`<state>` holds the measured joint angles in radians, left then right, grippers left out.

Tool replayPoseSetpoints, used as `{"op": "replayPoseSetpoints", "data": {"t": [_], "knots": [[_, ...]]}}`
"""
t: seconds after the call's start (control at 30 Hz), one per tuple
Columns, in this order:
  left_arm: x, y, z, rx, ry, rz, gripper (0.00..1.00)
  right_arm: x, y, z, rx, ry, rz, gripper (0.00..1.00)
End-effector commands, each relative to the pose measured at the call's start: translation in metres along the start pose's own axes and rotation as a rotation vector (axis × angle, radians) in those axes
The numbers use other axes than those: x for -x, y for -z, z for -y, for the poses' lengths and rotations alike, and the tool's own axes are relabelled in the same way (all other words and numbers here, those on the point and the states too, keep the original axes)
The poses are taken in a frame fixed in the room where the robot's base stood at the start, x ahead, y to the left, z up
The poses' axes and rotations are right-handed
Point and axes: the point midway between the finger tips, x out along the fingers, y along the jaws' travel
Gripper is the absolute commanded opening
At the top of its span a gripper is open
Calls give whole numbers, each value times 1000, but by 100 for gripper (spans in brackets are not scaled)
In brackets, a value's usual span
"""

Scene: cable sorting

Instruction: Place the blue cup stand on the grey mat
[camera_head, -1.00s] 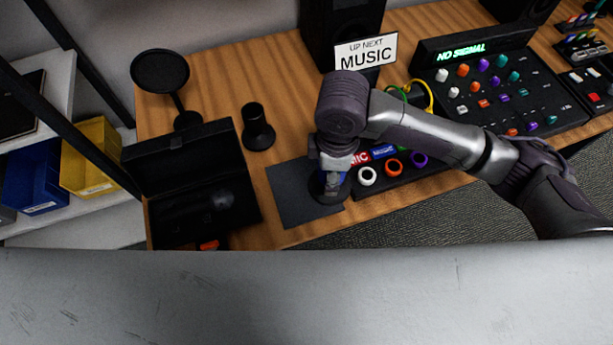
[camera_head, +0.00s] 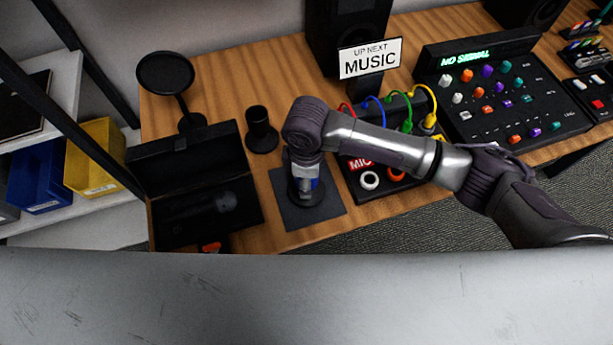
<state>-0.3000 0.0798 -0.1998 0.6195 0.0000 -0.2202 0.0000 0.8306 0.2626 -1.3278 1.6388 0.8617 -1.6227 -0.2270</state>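The grey mat (camera_head: 290,218) lies flat on the wooden table near its front edge. My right gripper (camera_head: 305,188) points down over the middle of the mat. Its fingers are largely hidden by my wrist. A dark cup stand with a round base and a blue patch (camera_head: 315,184) is at the gripper and moves with it, so the gripper seems shut on it. The stand looks upright over the mat; I cannot tell whether its base touches the mat. A similar black stand (camera_head: 261,132) stands behind the mat. My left gripper is not in view.
An open black case (camera_head: 190,145) with a microphone lies left of the mat. A cable box (camera_head: 360,187) with coloured rings and plugs is close on the right. A music sign (camera_head: 370,58), speaker (camera_head: 345,25) and mixer (camera_head: 515,95) stand behind. The mat's front part is clear.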

Motion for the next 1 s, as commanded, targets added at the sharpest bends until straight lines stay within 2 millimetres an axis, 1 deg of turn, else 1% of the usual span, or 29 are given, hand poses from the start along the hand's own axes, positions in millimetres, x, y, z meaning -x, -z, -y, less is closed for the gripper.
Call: {"op": "replayPoseSetpoints", "data": {"t": [0.17,0.2,0.27,0.3,0.33,0.63,0.73,0.87,1.0], "knots": [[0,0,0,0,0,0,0,-2,0,0,0,-1,-1,0],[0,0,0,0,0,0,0,-2,0,0,0,0,0,65],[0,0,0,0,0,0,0,-2,0,0,0,0,0,75],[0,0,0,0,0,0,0,-2,0,0,0,0,0,81],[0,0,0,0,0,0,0,-2,0,0,0,0,0,86],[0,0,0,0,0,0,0,-2,0,0,0,0,0,86],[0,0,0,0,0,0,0,3,0,0,0,0,-1,86],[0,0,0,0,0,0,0,21,0,-1,0,-3,-2,86],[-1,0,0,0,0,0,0,52,1,-1,2,-4,-2,86]]}}
